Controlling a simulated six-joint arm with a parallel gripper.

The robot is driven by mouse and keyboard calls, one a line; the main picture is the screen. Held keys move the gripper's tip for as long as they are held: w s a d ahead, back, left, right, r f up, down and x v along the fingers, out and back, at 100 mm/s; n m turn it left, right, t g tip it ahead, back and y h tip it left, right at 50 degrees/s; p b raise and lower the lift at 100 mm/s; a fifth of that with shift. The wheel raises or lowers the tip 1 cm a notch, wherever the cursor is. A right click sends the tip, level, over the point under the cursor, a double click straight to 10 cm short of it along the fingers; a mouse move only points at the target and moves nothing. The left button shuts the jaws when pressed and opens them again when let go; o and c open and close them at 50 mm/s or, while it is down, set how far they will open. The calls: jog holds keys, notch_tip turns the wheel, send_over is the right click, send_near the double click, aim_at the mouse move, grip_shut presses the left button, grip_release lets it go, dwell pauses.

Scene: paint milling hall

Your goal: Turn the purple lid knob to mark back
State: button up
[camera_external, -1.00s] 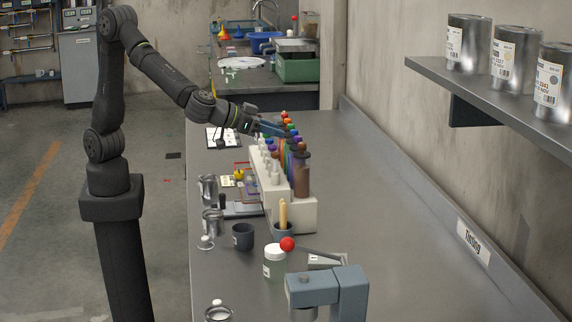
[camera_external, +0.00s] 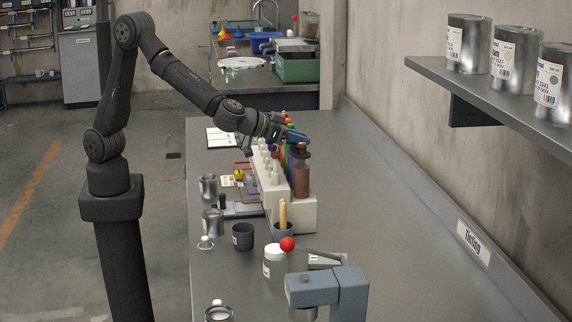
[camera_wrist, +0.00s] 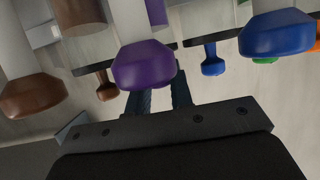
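The purple lid knob (camera_wrist: 145,65) is in the middle of the wrist view, on a pale lid or stem, between a brown knob (camera_wrist: 32,98) at left and a blue knob (camera_wrist: 276,32) at right. My gripper (camera_wrist: 162,97) shows just below it with two dark fingers and a gap between them. The knob covers the fingertips, so contact cannot be told. In the external view my gripper (camera_external: 296,136) is over the row of coloured tubes, and I cannot pick out the purple knob there. The mark called back is not readable.
A white rack (camera_external: 302,212) holds the tubes, with a brown tube (camera_external: 302,180) at its near end. A dark cup (camera_external: 243,236), a jar (camera_external: 274,262) and a grey press (camera_external: 350,295) stand nearer. The bench to the right of the rack is clear.

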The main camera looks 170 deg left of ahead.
grip_shut()
jog(key=shift+n+g, duration=0.3)
jog(key=shift+g, duration=0.1)
jog(key=shift+f+n+g+h, duration=0.1)
jog(key=shift+n+g+h, duration=0.6)
jog(key=shift+n+g, duration=0.7)
jog(key=shift+n+g+h, duration=0.7)
jog(key=shift+n+g, duration=0.6)
jog(key=shift+g, duration=0.1)
